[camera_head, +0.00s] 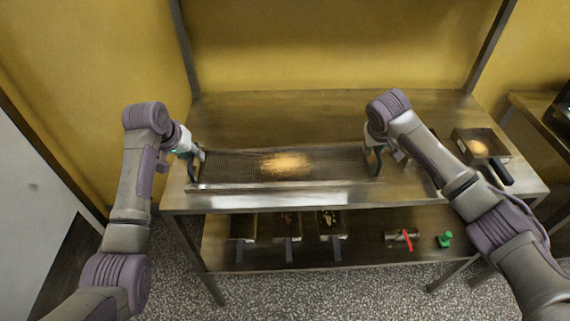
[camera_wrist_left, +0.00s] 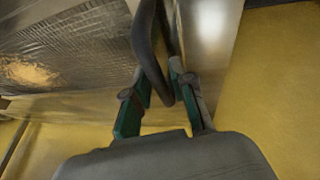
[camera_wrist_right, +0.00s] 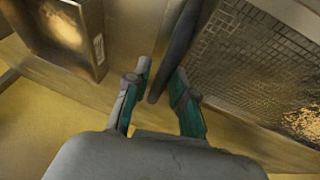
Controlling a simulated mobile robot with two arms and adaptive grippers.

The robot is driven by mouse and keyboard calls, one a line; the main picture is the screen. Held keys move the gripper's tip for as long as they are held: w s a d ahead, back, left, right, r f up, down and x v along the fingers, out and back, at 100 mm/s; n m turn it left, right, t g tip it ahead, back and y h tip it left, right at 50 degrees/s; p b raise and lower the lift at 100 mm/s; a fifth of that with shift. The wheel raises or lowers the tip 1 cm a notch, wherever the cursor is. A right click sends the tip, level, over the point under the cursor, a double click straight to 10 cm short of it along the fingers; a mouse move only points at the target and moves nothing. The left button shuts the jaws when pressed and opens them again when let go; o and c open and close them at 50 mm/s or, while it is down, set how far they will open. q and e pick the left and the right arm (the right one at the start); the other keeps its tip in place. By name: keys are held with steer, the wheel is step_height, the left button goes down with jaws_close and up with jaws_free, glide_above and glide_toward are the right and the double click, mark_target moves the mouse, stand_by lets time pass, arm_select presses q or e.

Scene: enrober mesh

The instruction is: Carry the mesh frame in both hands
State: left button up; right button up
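The mesh frame (camera_head: 235,170) lies flat on the steel table, with a patch of golden crumbs (camera_head: 286,163) on its mesh. It has a dark upright handle at each end. My left gripper (camera_head: 197,154) is at the left-end handle. In the left wrist view that handle (camera_wrist_left: 152,55) passes between the fingers, with some gap visible. My right gripper (camera_head: 378,156) is at the right-end handle. In the right wrist view that handle (camera_wrist_right: 176,50) stands between the fingers, close to one of them, with a gap on the other side. Firm contact is not visible at either end.
A pan (camera_head: 481,146) with golden contents stands at the table's right. The lower shelf (camera_head: 365,249) holds several dark trays, a red-handled tool (camera_head: 403,238) and a green item (camera_head: 445,239). A yellow wall (camera_head: 340,45) and frame posts stand behind. The table behind the mesh is clear.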

arm_select(q)
jaws_close()
arm_select(e)
jaws_close()
arm_select(q)
steer(key=shift+r, duration=0.15)
arm_select(e)
steer(key=shift+r, duration=0.2)
